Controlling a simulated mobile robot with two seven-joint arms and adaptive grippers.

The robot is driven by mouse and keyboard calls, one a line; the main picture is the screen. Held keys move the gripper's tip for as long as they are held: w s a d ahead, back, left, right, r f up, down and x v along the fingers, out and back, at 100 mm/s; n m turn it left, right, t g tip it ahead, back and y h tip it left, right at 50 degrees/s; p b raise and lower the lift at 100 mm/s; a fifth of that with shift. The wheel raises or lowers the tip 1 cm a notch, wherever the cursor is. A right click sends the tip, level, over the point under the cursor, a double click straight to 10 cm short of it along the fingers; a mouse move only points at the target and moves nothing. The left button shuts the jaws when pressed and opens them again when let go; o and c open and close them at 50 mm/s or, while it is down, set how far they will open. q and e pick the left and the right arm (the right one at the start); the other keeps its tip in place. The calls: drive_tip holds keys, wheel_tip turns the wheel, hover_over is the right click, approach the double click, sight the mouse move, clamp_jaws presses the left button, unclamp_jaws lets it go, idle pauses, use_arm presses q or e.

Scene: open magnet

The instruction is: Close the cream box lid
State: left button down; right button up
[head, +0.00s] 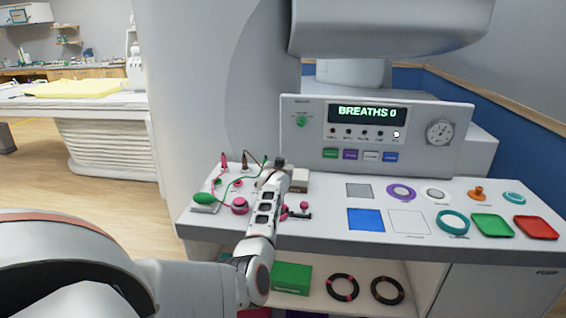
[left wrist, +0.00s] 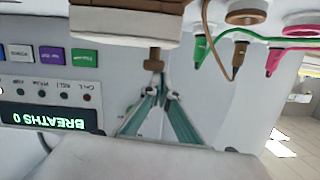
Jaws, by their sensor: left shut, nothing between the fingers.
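The cream box (head: 299,183) is a small pale block on the console top, just right of my left gripper (head: 280,165) in the head view. In the left wrist view, which is upside down, the cream box (left wrist: 120,22) fills the top edge, with a brown band and a brown knob (left wrist: 155,60) sticking out. My left gripper (left wrist: 157,88) is shut and empty, its fingertips close to the knob. I cannot tell whether they touch it. My forearm covers part of the area beside the box, and I cannot tell how far the lid is open. My right gripper is out of view.
A control panel (head: 375,133) reading "BREATHS 0" stands behind the box. Cables with pink and green plugs (head: 225,165) lie left of the arm. Coloured mats, rings and trays (head: 490,225) spread to the right. A shelf below holds a green box (head: 291,278) and black rings.

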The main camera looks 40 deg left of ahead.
use_arm(q)
drive_tip(key=shift+f, duration=0.1)
idle(0.3)
wheel_tip(320, 180, up, 10)
idle(0.6)
